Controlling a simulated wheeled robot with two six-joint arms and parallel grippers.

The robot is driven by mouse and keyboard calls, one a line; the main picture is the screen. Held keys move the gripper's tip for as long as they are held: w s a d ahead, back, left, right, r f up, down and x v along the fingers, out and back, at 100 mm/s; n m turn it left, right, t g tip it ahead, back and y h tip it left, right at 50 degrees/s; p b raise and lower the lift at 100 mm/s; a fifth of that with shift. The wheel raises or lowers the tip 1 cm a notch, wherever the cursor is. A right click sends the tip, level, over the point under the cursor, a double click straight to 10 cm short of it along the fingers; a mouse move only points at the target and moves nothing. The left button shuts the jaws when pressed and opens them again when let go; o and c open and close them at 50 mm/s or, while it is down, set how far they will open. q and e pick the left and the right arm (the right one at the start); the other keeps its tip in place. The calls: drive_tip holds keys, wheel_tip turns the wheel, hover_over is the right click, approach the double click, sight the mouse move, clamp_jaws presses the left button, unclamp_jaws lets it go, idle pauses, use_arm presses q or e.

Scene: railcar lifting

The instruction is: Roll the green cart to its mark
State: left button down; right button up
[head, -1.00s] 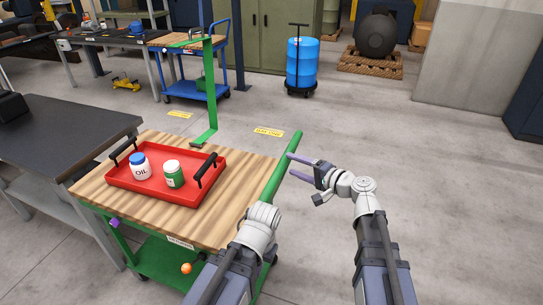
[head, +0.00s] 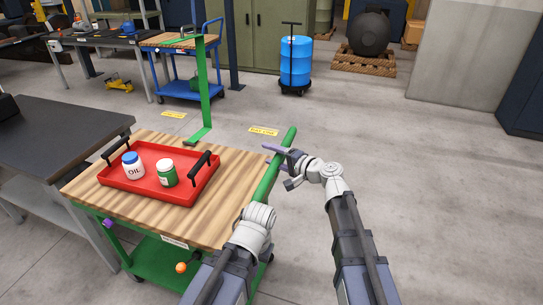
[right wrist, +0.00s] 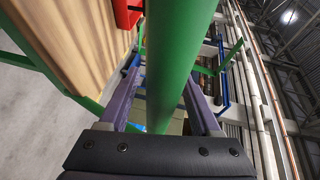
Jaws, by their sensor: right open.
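The green cart (head: 228,218) stands in front of me, with a striped wooden top and a green push bar (head: 273,170) along its right side. My right gripper (head: 270,156) is open at the far part of this bar. In the right wrist view the bar (right wrist: 178,60) runs between the two purple fingers (right wrist: 162,103), with a gap visible beside it. My left arm reaches to the cart's near right corner, but its fingers are hidden. Yellow floor labels (head: 263,131) and (head: 173,114) lie beyond the cart; their lettering is too small to read surely.
A dark table (head: 62,135) stands close at left. A blue cart (head: 190,92) and blue drum (head: 295,62) stand behind. Floor at right is clear.

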drive_tip(key=shift+c, duration=0.3)
clamp_jaws()
idle(1.0)
